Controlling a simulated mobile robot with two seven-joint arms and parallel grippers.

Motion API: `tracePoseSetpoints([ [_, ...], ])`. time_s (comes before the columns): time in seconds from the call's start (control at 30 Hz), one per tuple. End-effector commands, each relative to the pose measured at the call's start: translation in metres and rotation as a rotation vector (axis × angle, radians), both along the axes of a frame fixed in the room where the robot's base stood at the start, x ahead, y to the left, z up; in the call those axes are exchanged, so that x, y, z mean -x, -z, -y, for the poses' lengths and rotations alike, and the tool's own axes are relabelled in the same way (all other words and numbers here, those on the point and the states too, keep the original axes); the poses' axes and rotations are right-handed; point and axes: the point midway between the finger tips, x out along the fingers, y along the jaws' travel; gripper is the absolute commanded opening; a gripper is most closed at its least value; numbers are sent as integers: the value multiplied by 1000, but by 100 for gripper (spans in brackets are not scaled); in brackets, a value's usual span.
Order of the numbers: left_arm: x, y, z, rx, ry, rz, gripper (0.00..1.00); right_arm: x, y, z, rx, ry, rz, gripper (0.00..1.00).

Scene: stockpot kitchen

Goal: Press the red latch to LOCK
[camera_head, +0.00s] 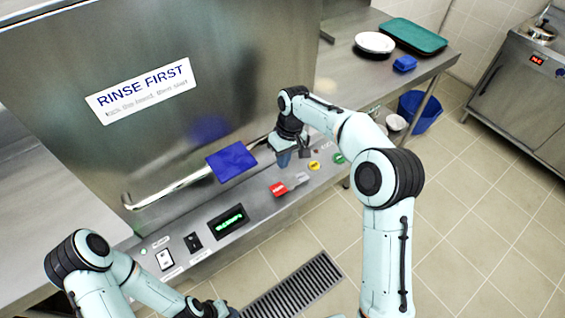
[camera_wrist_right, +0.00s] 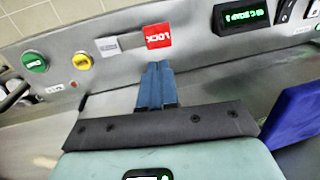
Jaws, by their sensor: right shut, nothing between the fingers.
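The red latch (camera_head: 278,189) sits on the front control strip of the steel machine, with a pale grey piece beside it. In the right wrist view the red part (camera_wrist_right: 158,36) carries the word LOCK, upside down, and the grey piece (camera_wrist_right: 108,46) lies to its left. My right gripper (camera_head: 284,161) is shut and empty, above the strip beside the latch. In the right wrist view its blue fingertips (camera_wrist_right: 158,66) point at the latch, with a small gap showing between them in the picture. My left gripper (camera_head: 215,309) is at the bottom edge, mostly cut off.
A yellow button (camera_head: 314,166) and a green button (camera_head: 338,158) are right of the latch. A lit green display (camera_head: 230,221) and switches are left. A bar handle (camera_head: 165,191) with a blue pad (camera_head: 231,162) crosses the hood near my right gripper.

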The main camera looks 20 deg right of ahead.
Motion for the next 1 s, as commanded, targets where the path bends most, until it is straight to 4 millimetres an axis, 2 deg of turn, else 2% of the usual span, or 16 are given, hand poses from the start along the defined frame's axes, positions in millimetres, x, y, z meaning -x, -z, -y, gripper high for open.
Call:
tracePoseSetpoints([
  [0.03, 4, 4, 0, 0, 0, -6, 43, 3, 15, -1, 1, -1, -8, 0],
  [0.2, 10, 10, 0, 0, 0, -11, 43, 5, 52, -7, 1, 0, -7, 0],
  [0.4, 12, 13, 0, 1, 1, -14, 43, 7, 88, -13, 0, -1, -6, 0],
  [0.5, 12, 13, 0, 1, 1, -14, 43, 7, 100, -14, 0, 0, -3, 0],
  [0.7, 12, 13, 0, 1, 1, -14, 43, 7, 112, -16, 0, 1, -2, 0],
  [1.0, 12, 13, 0, 1, 1, -14, 43, 7, 113, -17, 0, 1, -1, 0],
])
